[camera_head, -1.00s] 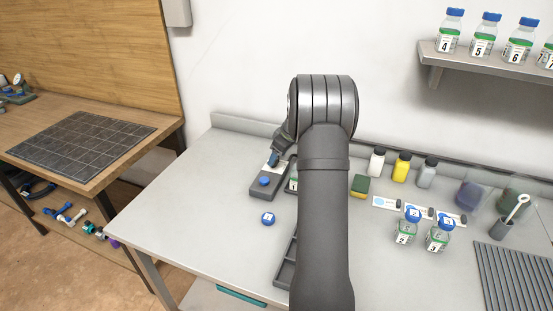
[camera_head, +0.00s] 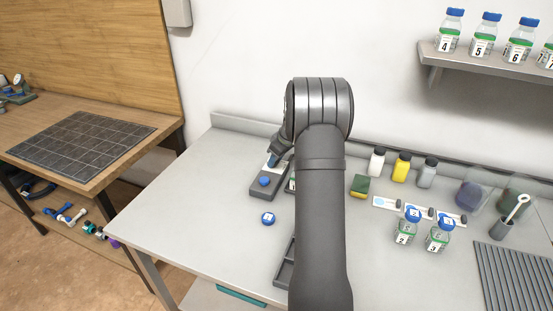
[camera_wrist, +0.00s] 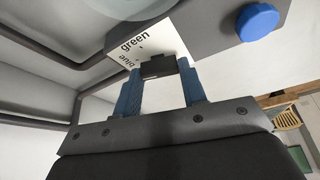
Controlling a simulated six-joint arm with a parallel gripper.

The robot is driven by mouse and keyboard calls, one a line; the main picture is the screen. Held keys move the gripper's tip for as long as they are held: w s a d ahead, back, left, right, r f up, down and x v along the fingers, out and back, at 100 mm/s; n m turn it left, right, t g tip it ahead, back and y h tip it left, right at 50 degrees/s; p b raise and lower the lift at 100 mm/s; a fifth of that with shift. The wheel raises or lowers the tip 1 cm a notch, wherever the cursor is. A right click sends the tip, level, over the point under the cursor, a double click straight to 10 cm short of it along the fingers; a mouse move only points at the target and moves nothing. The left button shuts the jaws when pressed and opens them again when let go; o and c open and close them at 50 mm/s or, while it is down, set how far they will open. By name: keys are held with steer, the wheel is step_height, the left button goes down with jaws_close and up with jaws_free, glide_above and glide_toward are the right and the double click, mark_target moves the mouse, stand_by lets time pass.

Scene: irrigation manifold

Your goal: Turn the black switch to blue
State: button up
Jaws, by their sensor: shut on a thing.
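The black switch (camera_wrist: 158,66) sits on a white label marked "green" and "blue" in the wrist view. The label (camera_wrist: 165,38) is on a grey box, which also shows in the head view (camera_head: 258,189). My gripper (camera_wrist: 160,80) has its two blue fingers on either side of the switch and is shut on it. In the head view my gripper (camera_head: 273,160) reaches the far end of the box, and the switch is hidden there. Which word the switch points to cannot be told.
A blue button (camera_head: 264,181) stands on the near part of the box. A blue cap (camera_head: 268,218) lies in front of it. A dark tray (camera_head: 285,267) is partly hidden behind my arm. The table's left part is clear.

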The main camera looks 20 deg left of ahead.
steer(key=shift+m+t, duration=0.4)
steer(key=shift+m, duration=0.5)
steer(key=o, duration=1)
steer(key=shift+r, duration=0.1)
steer(key=v, duration=1.7)
steer(key=shift+r, duration=0.2)
steer(key=shift+a, duration=0.15)
steer(key=x, duration=1.7)
steer(key=shift+f, duration=0.3)
